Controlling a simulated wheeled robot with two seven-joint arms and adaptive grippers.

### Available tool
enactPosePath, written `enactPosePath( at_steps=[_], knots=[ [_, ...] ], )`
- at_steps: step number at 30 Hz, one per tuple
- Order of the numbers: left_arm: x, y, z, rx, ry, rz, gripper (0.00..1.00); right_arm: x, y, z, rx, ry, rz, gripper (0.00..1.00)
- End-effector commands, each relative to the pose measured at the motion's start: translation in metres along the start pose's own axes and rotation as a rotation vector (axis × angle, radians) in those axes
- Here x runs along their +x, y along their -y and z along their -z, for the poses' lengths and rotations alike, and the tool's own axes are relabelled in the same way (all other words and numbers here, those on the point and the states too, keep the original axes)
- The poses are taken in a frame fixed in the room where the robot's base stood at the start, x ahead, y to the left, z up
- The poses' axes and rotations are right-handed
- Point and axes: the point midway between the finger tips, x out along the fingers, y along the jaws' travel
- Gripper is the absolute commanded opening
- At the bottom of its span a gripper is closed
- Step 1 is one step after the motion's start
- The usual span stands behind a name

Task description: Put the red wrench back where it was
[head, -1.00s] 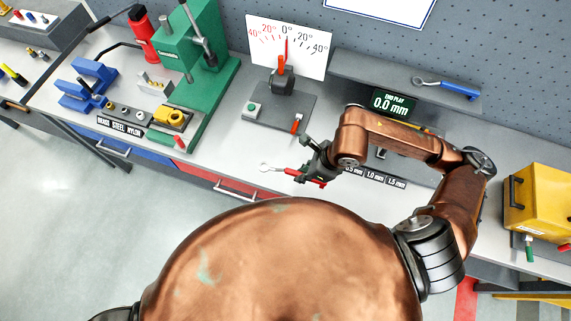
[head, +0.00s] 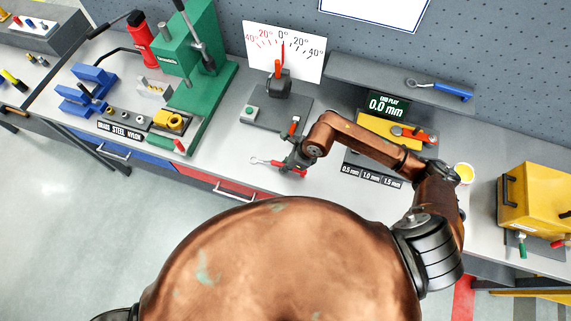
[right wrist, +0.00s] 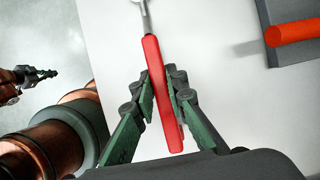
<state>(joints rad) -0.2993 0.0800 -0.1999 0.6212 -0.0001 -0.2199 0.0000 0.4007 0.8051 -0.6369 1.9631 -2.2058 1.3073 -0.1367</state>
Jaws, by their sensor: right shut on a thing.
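The red wrench (right wrist: 160,85), with a red handle and a silver head, is held in my right gripper (right wrist: 163,92). The green-padded fingers are shut on its handle from both sides. In the head view the red wrench (head: 278,164) shows over the front part of the bench, silver head to the left. My right gripper (head: 297,160) is at its handle end. I cannot tell its exact height above the bench. My left gripper (right wrist: 45,74) shows small at the left of the right wrist view, away from the wrench; its opening is unclear. A blue-handled wrench (head: 440,88) lies on the raised grey shelf (head: 375,77).
A grey base (head: 262,117) with a dial lever stands behind my gripper. A yellow gauge (head: 380,128) with a red lever is to the right, a yellow cup (head: 463,173) beyond. A green press (head: 185,70) stands left.

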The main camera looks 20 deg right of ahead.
Motion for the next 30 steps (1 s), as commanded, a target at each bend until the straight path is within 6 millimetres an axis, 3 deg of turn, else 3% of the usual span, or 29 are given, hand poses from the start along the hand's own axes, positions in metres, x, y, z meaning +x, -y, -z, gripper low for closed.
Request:
enactPosePath(
  at_steps=[4, 5, 12, 23, 30],
  knots=[
    [0.0, 0.0, -0.001, 0.0, 0.001, 0.0, 0.0, 0.0, 0.0, 0.0, -0.001, 0.001, 0.0, 0.0],
    [0.0, 0.0, -0.001, 0.0, 0.001, 0.0, 0.0, 0.001, 0.0, 0.0, -0.001, 0.0, 0.0, 0.13],
    [0.0, 0.0, -0.001, 0.0, 0.002, 0.0, 0.0, 0.0, 0.0, 0.0, 0.0, 0.0, 0.0, 0.3],
    [0.001, 0.0, -0.001, 0.0, 0.002, 0.0, 0.0, -0.006, 0.001, 0.0, -0.001, 0.001, 0.002, 0.3],
    [0.003, 0.0, -0.002, 0.0, 0.003, 0.0, 0.0, -0.046, 0.002, 0.0, -0.002, 0.001, 0.005, 0.3]
  ],
)
